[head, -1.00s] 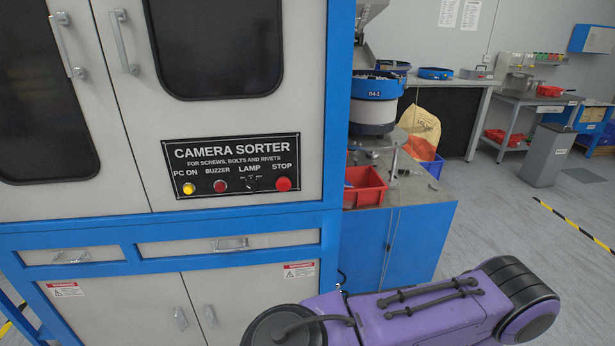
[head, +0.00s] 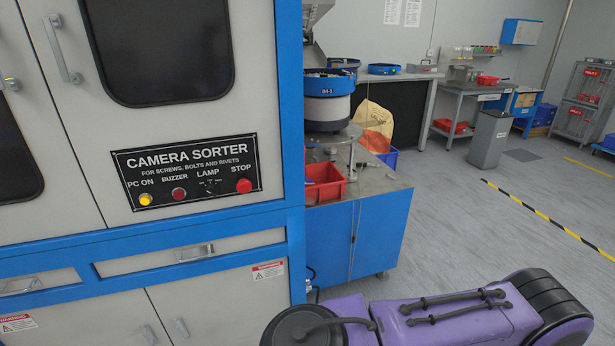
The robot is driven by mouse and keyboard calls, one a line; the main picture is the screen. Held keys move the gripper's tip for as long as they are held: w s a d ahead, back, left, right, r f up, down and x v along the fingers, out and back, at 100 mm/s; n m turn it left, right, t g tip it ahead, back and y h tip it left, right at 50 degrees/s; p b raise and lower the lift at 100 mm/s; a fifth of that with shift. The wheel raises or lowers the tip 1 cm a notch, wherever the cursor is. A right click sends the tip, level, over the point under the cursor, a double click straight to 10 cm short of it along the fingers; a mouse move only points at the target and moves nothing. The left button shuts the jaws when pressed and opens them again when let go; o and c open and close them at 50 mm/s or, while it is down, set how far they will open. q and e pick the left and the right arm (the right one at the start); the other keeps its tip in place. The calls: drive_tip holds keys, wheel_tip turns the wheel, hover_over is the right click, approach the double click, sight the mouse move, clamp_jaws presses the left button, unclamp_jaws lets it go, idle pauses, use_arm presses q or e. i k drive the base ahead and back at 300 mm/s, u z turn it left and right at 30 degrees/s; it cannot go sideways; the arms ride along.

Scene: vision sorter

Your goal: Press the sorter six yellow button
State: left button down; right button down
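The yellow button (head: 145,199) sits at the left end of the black camera sorter panel (head: 230,163), under the words PC ON. To its right on the panel are a dark red buzzer button (head: 179,194), a lamp switch (head: 208,186) and a red stop button (head: 243,186). The panel is on the front of the grey and blue sorter cabinet (head: 270,70). A purple arm of mine crosses the lower right, well away from the panel. Neither gripper shows in the head view. No number six is readable on the panel.
Right of the cabinet is a blue side table (head: 380,235) with a red bin (head: 324,184) and a bowl feeder (head: 329,105). A grey waste bin (head: 488,140) stands farther back. The floor at the right, with a yellow and black stripe (head: 540,214), is open.

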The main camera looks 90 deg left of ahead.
sight(145, 199)
drive_tip(key=u, duration=0.05)
drive_tip(key=k, duration=1.15)
drive_tip(key=u, duration=2.25)
